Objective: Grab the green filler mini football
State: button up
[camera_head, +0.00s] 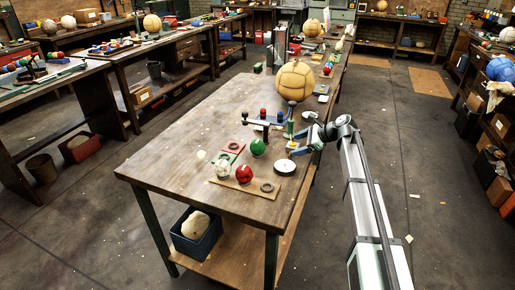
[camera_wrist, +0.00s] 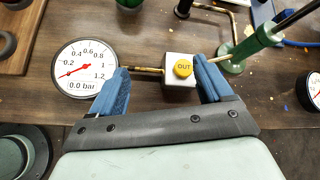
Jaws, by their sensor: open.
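A small green ball (camera_head: 258,147) sits on the wooden workbench, on or beside a small board with a dark ring, in the head view. My gripper (camera_head: 300,142) is to the right of it, apart from it, over the bench's right side. In the wrist view the blue fingers of my gripper (camera_wrist: 162,67) are spread open with nothing held. A white block with a yellow "OUT" button (camera_wrist: 182,69) shows between and beyond the fingertips. A green rounded piece (camera_wrist: 129,3) is cut by the top edge and may be the green ball.
A round pressure gauge (camera_wrist: 86,68) lies by the left finger; a green pump base (camera_wrist: 245,50) stands to the right. A red ball (camera_head: 244,174) and a whitish ball (camera_head: 222,170) sit near the bench's front. A large tan ball (camera_head: 294,81) stands behind. The bench's left side is mostly clear.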

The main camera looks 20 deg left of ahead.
aim_at(254, 147)
jog(key=s+a+g+y, duration=0.1)
jog(key=s+a+r+y, duration=0.1)
jog(key=a, duration=0.1)
jog(key=s+a+g+y, duration=0.1)
jog(key=shift+a+r+g, duration=0.2)
jog(key=shift+a+g, duration=0.05)
jog(key=shift+g, duration=0.05)
jog(key=x, duration=0.8)
jog(key=shift+r, duration=0.1)
jog(key=shift+s+r+x, duration=0.1)
jog(key=shift+x, duration=1.3)
jog(key=shift+s+r+x, duration=0.1)
jog(key=shift+x, duration=1.35)
jog(key=c, duration=0.8)
